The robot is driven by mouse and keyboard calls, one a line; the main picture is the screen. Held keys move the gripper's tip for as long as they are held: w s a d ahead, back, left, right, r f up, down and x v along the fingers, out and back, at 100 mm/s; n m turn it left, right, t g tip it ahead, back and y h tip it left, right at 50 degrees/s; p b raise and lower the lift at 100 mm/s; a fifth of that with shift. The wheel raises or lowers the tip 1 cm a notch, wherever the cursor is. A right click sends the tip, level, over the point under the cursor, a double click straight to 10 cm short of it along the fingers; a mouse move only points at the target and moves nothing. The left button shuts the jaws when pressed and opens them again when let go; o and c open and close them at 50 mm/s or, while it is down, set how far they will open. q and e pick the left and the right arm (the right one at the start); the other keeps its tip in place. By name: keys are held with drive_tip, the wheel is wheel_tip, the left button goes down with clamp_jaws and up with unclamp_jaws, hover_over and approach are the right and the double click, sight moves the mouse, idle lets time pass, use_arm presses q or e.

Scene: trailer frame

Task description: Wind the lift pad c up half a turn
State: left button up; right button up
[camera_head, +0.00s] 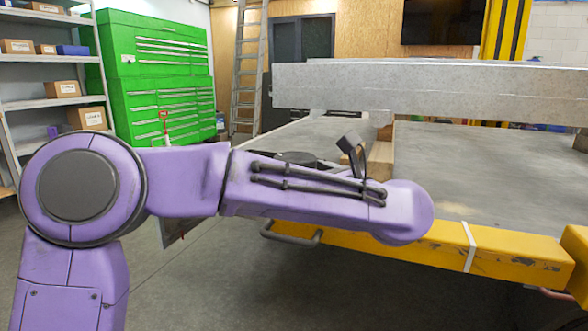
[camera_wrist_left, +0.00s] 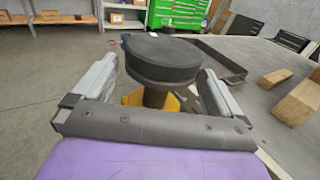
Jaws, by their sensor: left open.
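A round black lift pad (camera_wrist_left: 160,58) on a dark stem above a yellow base (camera_wrist_left: 135,97) stands ahead in the left wrist view. No letter shows on it. My left gripper (camera_wrist_left: 160,72) is open, with one grey finger on each side of the pad and a visible gap on both sides. Neither finger seems to touch it. In the head view, a dark disc (camera_head: 297,157), apparently the same pad, shows behind my left forearm. That forearm hides most of the pad's stem. My right gripper is not in view.
A grey flat deck (camera_head: 470,165) with a yellow front rail (camera_head: 450,243) lies to the right. A long metal beam (camera_head: 420,92) lies above it. Wooden blocks (camera_wrist_left: 298,102) sit beside the pad. A green tool cabinet (camera_head: 165,85) and shelves (camera_head: 45,103) stand behind. Floor is clear at left.

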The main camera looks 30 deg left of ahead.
use_arm(q)
drive_tip(key=v, duration=0.7)
drive_tip(key=shift+p, duration=0.3)
drive_tip(key=shift+a, duration=0.1)
